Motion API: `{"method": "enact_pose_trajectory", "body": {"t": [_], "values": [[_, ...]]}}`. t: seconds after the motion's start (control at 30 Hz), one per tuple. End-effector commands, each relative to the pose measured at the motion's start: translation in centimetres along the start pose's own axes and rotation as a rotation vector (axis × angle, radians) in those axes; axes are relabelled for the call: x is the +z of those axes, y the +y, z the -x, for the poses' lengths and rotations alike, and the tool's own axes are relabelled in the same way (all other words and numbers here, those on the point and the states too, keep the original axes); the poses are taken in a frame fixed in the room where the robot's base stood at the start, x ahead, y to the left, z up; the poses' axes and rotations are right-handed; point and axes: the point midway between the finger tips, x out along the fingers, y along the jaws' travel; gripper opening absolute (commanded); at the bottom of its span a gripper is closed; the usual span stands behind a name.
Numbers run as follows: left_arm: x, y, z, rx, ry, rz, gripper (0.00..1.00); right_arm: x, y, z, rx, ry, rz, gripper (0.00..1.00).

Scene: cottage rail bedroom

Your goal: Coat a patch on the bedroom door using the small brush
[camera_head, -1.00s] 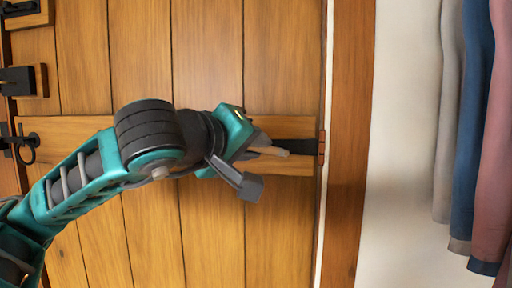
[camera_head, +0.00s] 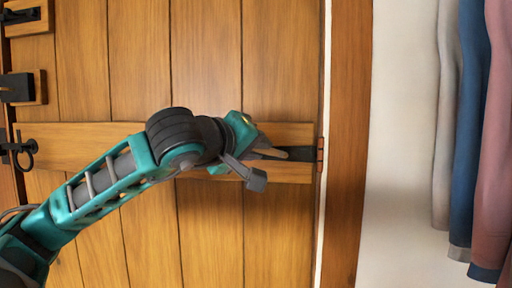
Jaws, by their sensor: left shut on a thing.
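The wooden bedroom door (camera_head: 206,60) fills the left and middle of the head view, with vertical planks and a horizontal rail. My left gripper (camera_head: 262,166) is in front of the door's right part, at the rail near the hinge side. It is shut on the small brush (camera_head: 277,154), of which a light brown piece shows beyond the fingers. The rest of the brush is hidden by the gripper, and I cannot tell whether it touches the door. No coated patch stands out on the planks. My right gripper is not in view.
Black latches (camera_head: 17,88) and a ring handle (camera_head: 24,154) are on the door's left side. A black hinge strap (camera_head: 300,154) is at the right end of the rail. The wooden door frame (camera_head: 347,120), a white wall (camera_head: 402,110) and hanging clothes (camera_head: 472,130) are to the right.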

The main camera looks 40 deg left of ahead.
Motion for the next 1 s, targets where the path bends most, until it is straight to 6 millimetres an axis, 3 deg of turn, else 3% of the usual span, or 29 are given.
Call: {"method": "enact_pose_trajectory", "body": {"t": [1.0], "values": [[-0.6, -0.1, -1.3, 0.000, 0.000, 0.001, 0.00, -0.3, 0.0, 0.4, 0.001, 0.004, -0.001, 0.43]]}}
